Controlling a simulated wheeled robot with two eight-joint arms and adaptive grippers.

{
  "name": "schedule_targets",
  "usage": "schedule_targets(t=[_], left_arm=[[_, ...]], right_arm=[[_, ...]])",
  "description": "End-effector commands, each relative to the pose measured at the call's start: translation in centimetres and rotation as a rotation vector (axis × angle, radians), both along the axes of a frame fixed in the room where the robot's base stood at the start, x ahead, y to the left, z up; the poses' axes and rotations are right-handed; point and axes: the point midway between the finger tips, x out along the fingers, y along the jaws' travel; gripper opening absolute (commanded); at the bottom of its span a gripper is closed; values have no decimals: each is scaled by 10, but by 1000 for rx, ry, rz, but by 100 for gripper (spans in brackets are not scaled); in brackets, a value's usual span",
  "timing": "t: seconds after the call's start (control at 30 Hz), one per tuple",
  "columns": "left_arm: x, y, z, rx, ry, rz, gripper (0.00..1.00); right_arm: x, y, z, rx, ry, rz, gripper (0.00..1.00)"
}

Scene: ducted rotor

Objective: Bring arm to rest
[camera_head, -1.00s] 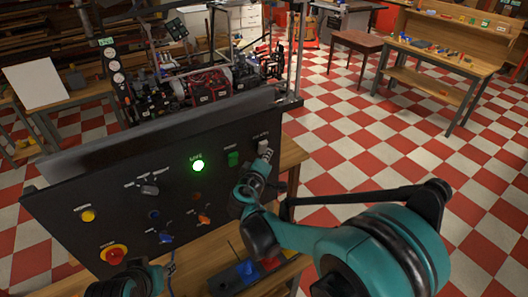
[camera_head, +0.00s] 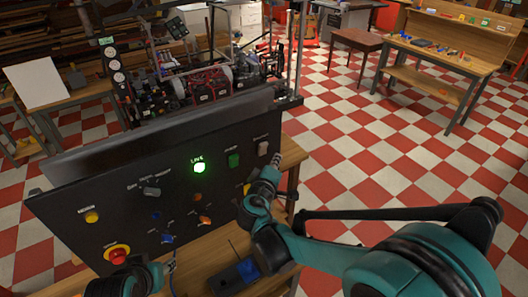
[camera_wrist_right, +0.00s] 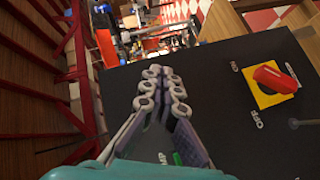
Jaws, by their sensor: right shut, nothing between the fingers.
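My right gripper (camera_head: 275,159) is at the right end of the black control panel (camera_head: 120,200), just right of and below a pale switch (camera_head: 262,146). In the right wrist view its grey fingers (camera_wrist_right: 160,82) are together with nothing between them. They are in front of the dark panel face; whether they touch it I cannot tell. A red rotary knob on a yellow plate (camera_wrist_right: 272,82) is to their right in that view. A green lamp (camera_head: 199,167) on the panel is lit. Part of my left arm shows at the bottom left of the head view; its gripper does not show.
A red stop button (camera_head: 117,254), a yellow button (camera_head: 91,216) and a green button (camera_head: 233,160) are on the panel. A blue-topped dark device (camera_head: 240,274) lies on the bench below. Checkered floor (camera_head: 350,150) is open to the right, before a wooden workbench (camera_head: 440,60).

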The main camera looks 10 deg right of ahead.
Motion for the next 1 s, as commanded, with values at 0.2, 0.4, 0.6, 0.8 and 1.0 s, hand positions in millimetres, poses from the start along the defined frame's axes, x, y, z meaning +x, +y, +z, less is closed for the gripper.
schedule_targets(t=[0.2, 0.4, 0.6, 0.8, 1.0], left_arm=[[0, 0, 1, 0, 0, 0, 40], [0, 0, 1, 0, 0, 0, 40], [0, 0, -9, 0, 0, 0, 40], [0, 0, -59, 0, 0, 0, 40], [0, 0, -116, 0, 0, 0, 40]], right_arm=[[-2, -1, 1, 0, 0, 0, 0], [-2, -1, 1, 0, 0, 0, 0], [-9, -8, -9, 36, 17, -16, 0], [-64, -40, -72, 281, 127, -105, 0], [-147, -47, -153, 636, 258, -198, 0]])
